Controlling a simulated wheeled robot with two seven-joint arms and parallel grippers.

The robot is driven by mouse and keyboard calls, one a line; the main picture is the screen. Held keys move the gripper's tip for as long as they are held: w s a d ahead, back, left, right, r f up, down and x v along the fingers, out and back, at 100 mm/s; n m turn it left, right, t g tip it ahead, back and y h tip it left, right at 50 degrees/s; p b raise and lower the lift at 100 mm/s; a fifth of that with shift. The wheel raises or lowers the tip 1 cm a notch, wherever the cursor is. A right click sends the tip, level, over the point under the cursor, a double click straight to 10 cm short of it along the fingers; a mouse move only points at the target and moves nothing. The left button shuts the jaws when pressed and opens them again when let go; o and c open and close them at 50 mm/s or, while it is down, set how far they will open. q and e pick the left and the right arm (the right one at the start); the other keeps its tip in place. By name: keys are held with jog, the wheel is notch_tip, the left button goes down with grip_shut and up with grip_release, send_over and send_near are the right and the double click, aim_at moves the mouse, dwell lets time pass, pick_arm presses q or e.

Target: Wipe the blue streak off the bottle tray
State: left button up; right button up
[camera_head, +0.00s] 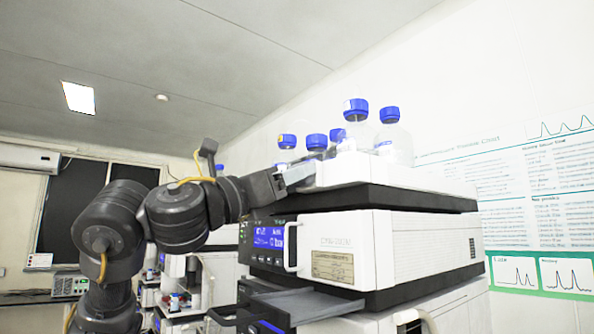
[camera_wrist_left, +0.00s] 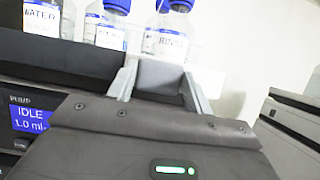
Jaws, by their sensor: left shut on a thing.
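The white bottle tray (camera_head: 400,175) sits on top of the instrument stack and holds several clear bottles with blue caps (camera_head: 355,108). Part of the tray also shows in the left wrist view (camera_wrist_left: 208,54), behind the fingers. My left gripper (camera_head: 296,176) is at the tray's front left side. In the left wrist view, its fingers (camera_wrist_left: 158,72) are shut on a plain grey pad (camera_wrist_left: 160,74), close to the tray; I cannot tell whether the pad touches it. I see no blue streak in either view. My right gripper is not in view.
Bottles labelled WATER (camera_wrist_left: 42,20) and RIN (camera_wrist_left: 172,42) stand close beyond the gripper. A pump module (camera_head: 350,248) with a lit display lies below the tray, with a grey drawer (camera_head: 305,303) sticking out beneath it. A wall poster (camera_head: 540,190) hangs at right.

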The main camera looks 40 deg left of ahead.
pick_arm(q)
jog(key=shift+w+a, duration=0.2)
jog(key=shift+a, duration=0.35)
jog(key=s+a, duration=0.1)
jog(key=s, duration=0.4)
jog(key=shift+s+a, duration=0.35)
jog(key=shift+s, duration=0.05)
jog(key=s, duration=0.1)
jog(key=s+a, duration=0.1)
jog(key=s, duration=0.1)
dwell(0.4)
jog(key=shift+w+d, duration=0.1)
jog(key=shift+w, duration=0.05)
